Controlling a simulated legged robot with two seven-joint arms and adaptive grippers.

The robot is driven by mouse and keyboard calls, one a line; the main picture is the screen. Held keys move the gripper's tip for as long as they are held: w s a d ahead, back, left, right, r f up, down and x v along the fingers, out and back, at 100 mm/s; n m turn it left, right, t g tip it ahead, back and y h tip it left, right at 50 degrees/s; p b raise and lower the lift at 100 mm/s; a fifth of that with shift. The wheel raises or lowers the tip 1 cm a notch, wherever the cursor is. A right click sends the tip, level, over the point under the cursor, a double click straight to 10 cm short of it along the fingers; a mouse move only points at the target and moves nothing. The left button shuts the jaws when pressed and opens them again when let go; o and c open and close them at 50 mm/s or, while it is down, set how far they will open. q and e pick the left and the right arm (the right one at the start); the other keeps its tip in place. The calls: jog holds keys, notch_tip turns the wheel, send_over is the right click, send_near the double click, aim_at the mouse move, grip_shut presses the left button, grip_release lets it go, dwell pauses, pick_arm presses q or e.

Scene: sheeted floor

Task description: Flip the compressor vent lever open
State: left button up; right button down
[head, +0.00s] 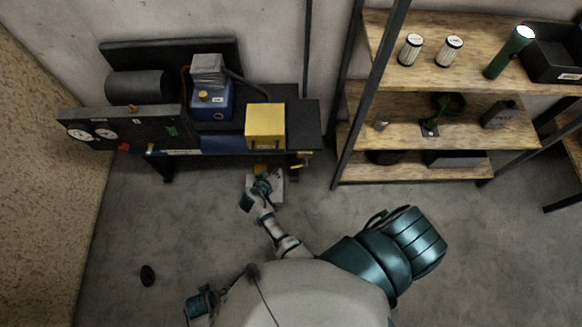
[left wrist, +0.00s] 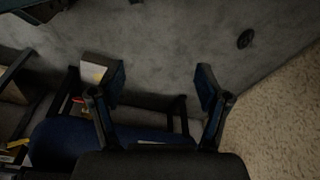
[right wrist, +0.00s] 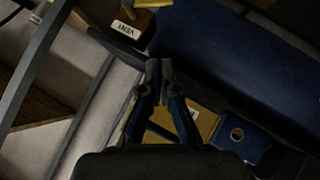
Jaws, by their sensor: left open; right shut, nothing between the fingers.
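The compressor stands against the wall, its blue tank (head: 222,143) under a dark top. A small yellow handle (head: 296,165), which looks like the vent lever, shows at the tank's right end. In the right wrist view a yellow piece (right wrist: 152,3) is cut by the top edge beside a white label (right wrist: 124,28); its position is unclear. My right gripper (head: 262,182) is shut and empty, just in front of the tank and left of the handle; contact is not visible. My left gripper (left wrist: 163,78) is open and empty over the floor; in the head view it is low at the left.
A yellow box (head: 265,122) and a blue motor (head: 212,101) sit on the compressor. A gauge panel (head: 110,130) is at its left. A pale box (head: 278,188) lies on the floor behind my right gripper. Wooden shelves (head: 465,104) stand at the right. The left floor is mostly clear.

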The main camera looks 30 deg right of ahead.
aim_at(291, 168)
pick_arm(q)
notch_tip(291, 168, up, 11)
jog(key=t+b, duration=0.1)
jog(key=b, duration=0.4)
jog(key=w+d+r+t+h+b, duration=0.1)
jog(key=w+t, duration=0.3)
jog(key=w, duration=0.4)
jog(key=shift+d+r+b, duration=0.3)
jog(key=shift+d+r, duration=0.35)
pick_arm(e)
jog(key=shift+s+f+x, duration=0.3)
jog(key=shift+s+x, duration=0.05)
jog(key=shift+x, duration=1.75)
jog(key=shift+s+f+x, duration=0.3)
jog(key=shift+s+x, duration=0.05)
jog(key=shift+x, duration=1.75)
jog(key=shift+s+f+x, duration=0.3)
jog(key=shift+s+x, duration=0.05)
jog(key=shift+x, duration=1.75)
pick_arm(q)
jog(key=shift+w, duration=0.1)
pick_arm(e)
jog(key=shift+a, duration=0.1)
